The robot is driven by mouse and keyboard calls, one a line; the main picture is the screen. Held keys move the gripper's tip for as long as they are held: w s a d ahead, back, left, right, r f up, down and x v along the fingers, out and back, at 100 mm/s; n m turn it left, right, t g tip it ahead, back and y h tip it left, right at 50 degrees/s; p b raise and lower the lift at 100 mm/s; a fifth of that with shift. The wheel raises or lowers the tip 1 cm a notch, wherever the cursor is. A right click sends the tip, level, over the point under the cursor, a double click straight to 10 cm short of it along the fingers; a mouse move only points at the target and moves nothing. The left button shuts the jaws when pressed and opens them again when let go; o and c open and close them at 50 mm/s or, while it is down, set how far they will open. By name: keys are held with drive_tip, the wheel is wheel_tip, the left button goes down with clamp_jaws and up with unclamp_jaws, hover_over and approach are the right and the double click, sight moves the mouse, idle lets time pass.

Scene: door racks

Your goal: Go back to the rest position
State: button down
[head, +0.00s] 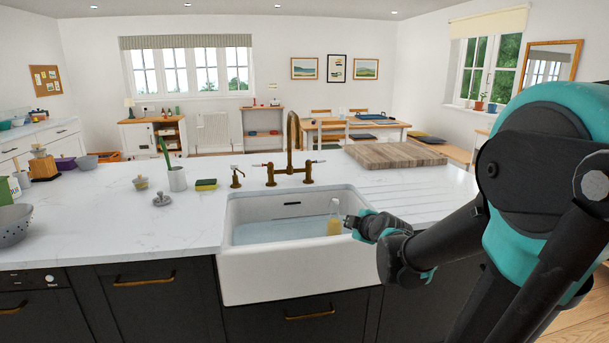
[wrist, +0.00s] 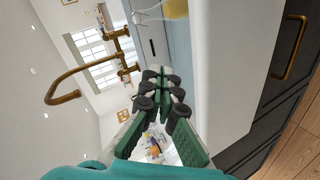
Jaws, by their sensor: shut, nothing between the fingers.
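My gripper (head: 347,221) is at the right end of the white sink in the head view, just above its rim. Its fingers are shut with nothing between them. The arm reaches in from the right side of the picture. In the wrist view the closed fingers (wrist: 165,76) point toward the sink's inside. A bottle of yellow liquid (head: 334,226) stands in the sink just left of the fingertips, apart from them. Part of the bottle (wrist: 176,8) shows at the top edge of the wrist view.
The white sink (head: 290,275) holds water. A brass tap (head: 292,145) rises behind it. A wooden board (head: 395,154) lies on the counter behind my gripper. Dark cabinets are below.

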drive_tip(key=s+d+f+m+g+h, duration=0.1)
drive_tip(key=s+f+m+g, duration=0.3)
drive_tip(key=s+f+m, duration=0.4)
drive_tip(key=s+d+f+m+g+h, duration=0.2)
drive_tip(key=s+d+f+m+g, duration=0.2)
drive_tip(key=s+f+m, duration=0.4)
drive_tip(key=s, duration=0.7)
drive_tip(key=shift+d+f+g, duration=0.25)
drive_tip(key=shift+f+g, duration=0.05)
drive_tip(key=shift+f, duration=0.05)
